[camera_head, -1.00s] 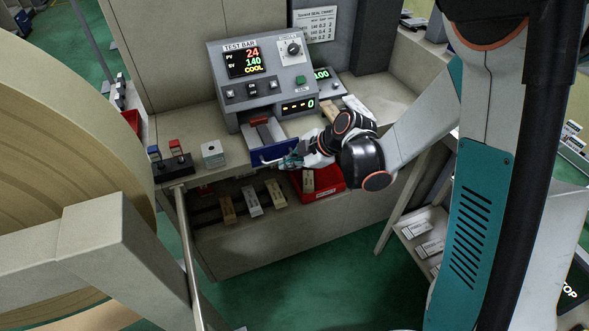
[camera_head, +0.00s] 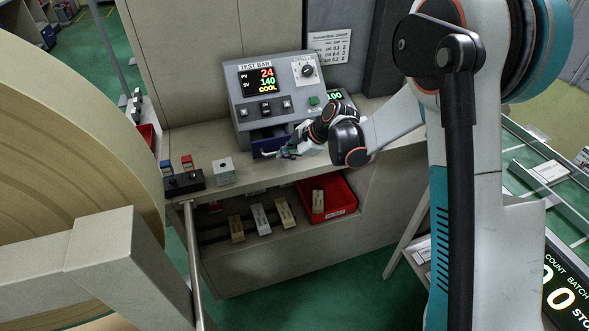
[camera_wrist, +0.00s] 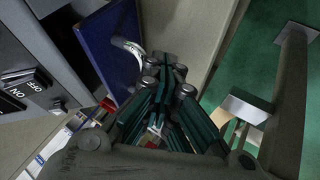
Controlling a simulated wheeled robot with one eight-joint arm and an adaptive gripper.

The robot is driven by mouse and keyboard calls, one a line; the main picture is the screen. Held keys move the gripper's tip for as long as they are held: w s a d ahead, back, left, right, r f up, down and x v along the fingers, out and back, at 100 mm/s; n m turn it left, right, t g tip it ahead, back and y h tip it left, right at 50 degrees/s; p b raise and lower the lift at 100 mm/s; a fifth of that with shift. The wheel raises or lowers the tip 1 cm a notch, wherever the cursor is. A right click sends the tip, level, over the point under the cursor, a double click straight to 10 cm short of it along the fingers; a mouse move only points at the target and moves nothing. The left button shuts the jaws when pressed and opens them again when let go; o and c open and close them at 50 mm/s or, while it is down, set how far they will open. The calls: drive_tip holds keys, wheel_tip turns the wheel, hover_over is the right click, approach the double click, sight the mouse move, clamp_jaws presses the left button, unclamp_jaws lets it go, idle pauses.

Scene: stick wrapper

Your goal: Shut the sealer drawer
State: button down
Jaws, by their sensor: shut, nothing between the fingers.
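The sealer (camera_head: 274,95), a grey sloped box labelled TEST BAR, stands on the counter. Its drawer has a blue front panel (camera_head: 266,147) low on the sealer. The drawer front sits close to the sealer body. In the wrist view, a dark gap shows between the blue panel (camera_wrist: 105,45) and the grey sealer face, so the drawer stands slightly out. A pale curved handle (camera_wrist: 130,46) is on the panel. My gripper (camera_head: 285,152) is shut and empty at the right part of the drawer front. Its fingertips (camera_wrist: 166,72) are beside the handle; I cannot tell if they touch it.
A red bin (camera_head: 340,199) and several bars lie on the shelf below. A large roll (camera_head: 70,130) fills the left side.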

sight(279, 146)
drive_tip(key=w, duration=0.2)
drive_tip(key=w+a, duration=0.1)
drive_tip(key=w, duration=0.1)
drive_tip(key=shift+w+a, duration=0.2)
drive_tip(key=shift+w, duration=0.2)
